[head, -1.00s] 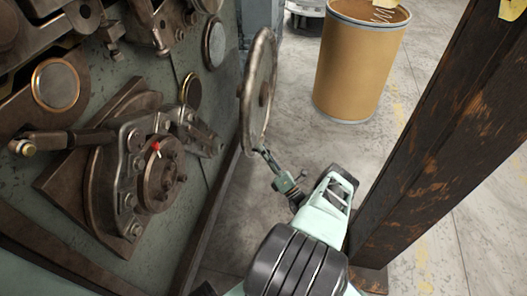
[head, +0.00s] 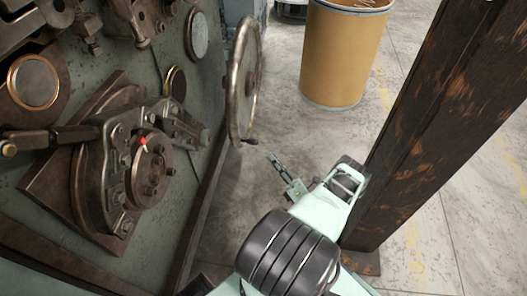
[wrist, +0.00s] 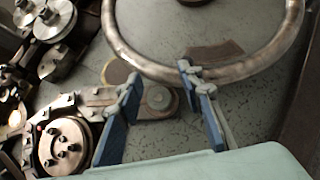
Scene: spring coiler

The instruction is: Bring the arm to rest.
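My gripper (head: 276,162) is in the head view, below and to the right of a large metal handwheel (head: 235,85) on the machine's side. A gap of floor shows between them in that picture. In the wrist view my gripper (wrist: 158,80) has its two blue-padded fingers spread apart, with nothing held between them. The handwheel's rim (wrist: 150,68) crosses the upper part of that view beyond the fingertips. I cannot tell the exact distance to the rim.
The green machine panel (head: 90,100) with a round bolted mechanism (head: 150,172) is at left. A dark rusty post (head: 425,120) stands close to my arm at right. A tan drum (head: 343,55) stands behind on open concrete floor.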

